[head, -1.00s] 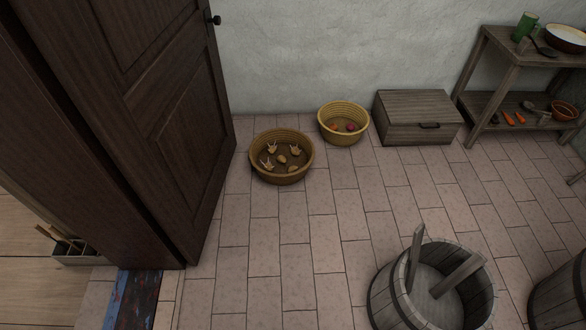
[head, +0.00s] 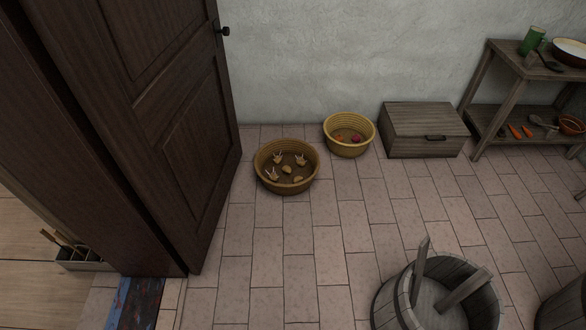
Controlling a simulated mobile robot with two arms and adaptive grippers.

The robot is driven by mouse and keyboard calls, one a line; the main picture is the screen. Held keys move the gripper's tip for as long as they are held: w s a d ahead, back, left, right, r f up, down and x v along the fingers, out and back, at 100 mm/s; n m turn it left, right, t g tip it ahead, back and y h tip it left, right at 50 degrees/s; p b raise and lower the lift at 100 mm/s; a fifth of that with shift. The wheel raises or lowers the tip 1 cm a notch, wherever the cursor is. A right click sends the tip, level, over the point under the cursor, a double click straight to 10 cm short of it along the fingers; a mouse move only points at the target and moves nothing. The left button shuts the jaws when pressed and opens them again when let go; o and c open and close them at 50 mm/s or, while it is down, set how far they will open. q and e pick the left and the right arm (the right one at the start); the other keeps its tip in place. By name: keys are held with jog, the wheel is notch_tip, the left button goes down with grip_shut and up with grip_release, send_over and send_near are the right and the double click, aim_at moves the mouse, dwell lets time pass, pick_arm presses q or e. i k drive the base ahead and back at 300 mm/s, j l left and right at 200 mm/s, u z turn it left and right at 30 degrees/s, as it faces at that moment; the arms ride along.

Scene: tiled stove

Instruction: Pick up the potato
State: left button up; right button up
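Several small tan, potato-like pieces lie in a round woven basket (head: 287,188) on the tiled floor near the wall. Some of them have pale sprouts sticking up; a smoother potato (head: 287,169) lies near the basket's middle and another potato (head: 297,179) lies toward its front right. Neither of my grippers shows in the head view.
A second yellow basket (head: 349,151) with small red and orange items stands to the right, then a wooden chest (head: 423,129) and a shelf (head: 520,74). A wooden tub (head: 392,303) stands in front at the right. A dark door (head: 180,130) is at the left. The tiles before the baskets are clear.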

aim_at(300, 161)
jog(key=i+j+u, duration=0.1)
jog(key=i+j, duration=0.15)
jog(key=i, duration=0.15)
jog(key=i+j+u, duration=0.1)
jog(key=i, duration=0.3)
